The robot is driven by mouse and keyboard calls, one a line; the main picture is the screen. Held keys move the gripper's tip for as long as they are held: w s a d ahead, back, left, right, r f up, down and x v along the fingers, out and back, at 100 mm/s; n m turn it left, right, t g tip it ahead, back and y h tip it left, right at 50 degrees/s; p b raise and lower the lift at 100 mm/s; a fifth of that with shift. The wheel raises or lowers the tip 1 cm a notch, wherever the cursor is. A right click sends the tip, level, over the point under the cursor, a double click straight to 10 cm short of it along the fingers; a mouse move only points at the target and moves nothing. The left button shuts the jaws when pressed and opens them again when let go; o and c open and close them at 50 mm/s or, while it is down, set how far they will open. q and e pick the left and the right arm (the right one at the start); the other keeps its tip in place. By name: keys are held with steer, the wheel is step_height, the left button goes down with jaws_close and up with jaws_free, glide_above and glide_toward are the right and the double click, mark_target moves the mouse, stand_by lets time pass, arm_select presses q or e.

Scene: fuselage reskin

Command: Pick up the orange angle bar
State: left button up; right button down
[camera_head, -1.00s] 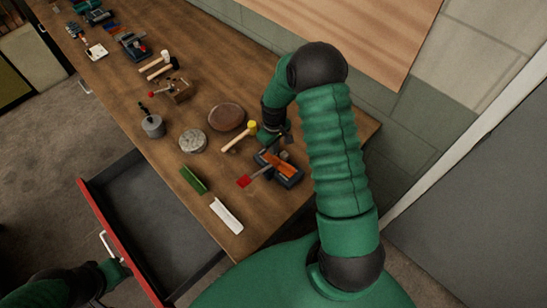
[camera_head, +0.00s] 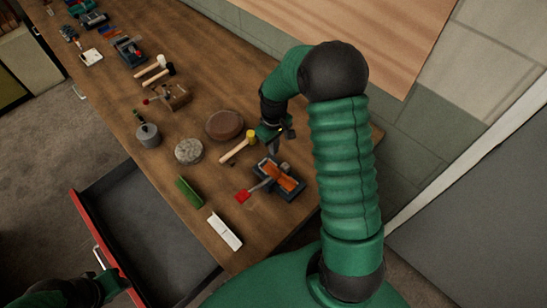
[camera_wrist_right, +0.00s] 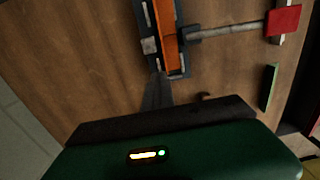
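The orange angle bar (camera_head: 280,177) lies in a small dark vise (camera_head: 292,190) with a red-ended handle, near the bench's right end. In the right wrist view the bar (camera_wrist_right: 166,45) runs lengthwise between the vise's jaws at the top. My right gripper (camera_head: 279,139) is above the bench just behind the vise, fingers apart and empty. In the wrist view one dark finger points toward the vise's near end, apart from the bar as far as I can tell. My left gripper (camera_head: 118,279) is low by the open drawer's handle; its fingers are not clear.
A white bar (camera_head: 224,231) and a green bar (camera_head: 189,190) lie on the wooden bench (camera_head: 235,180) left of the vise. A yellow-headed mallet (camera_head: 238,147), a brown round block (camera_head: 225,125) and a grey disc (camera_head: 188,151) are close by. An open red-fronted drawer (camera_head: 104,235) juts out.

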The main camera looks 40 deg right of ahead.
mark_target(272, 163)
steer(key=r, duration=0.1)
steer(key=a+r, duration=0.1)
steer(key=s+r, duration=0.1)
steer(key=shift+a+r, duration=0.2)
steer(key=shift+r, duration=0.15)
steer(key=c, duration=2)
jaws_free()
steer(key=shift+w+f, duration=0.1)
steer(key=shift+w, duration=0.05)
steer(key=shift+o, duration=1.4)
steer(key=shift+w+d, duration=0.1)
steer(key=shift+d, duration=0.1)
steer(key=o, duration=0.7)
steer(key=shift+s+d, duration=0.2)
steer(key=shift+d, duration=0.2)
steer(key=o, duration=0.5)
steer(key=shift+a, duration=0.15)
steer(key=shift+o, duration=0.4)
steer(key=shift+w+a, duration=0.1)
steer(key=shift+a, duration=0.15)
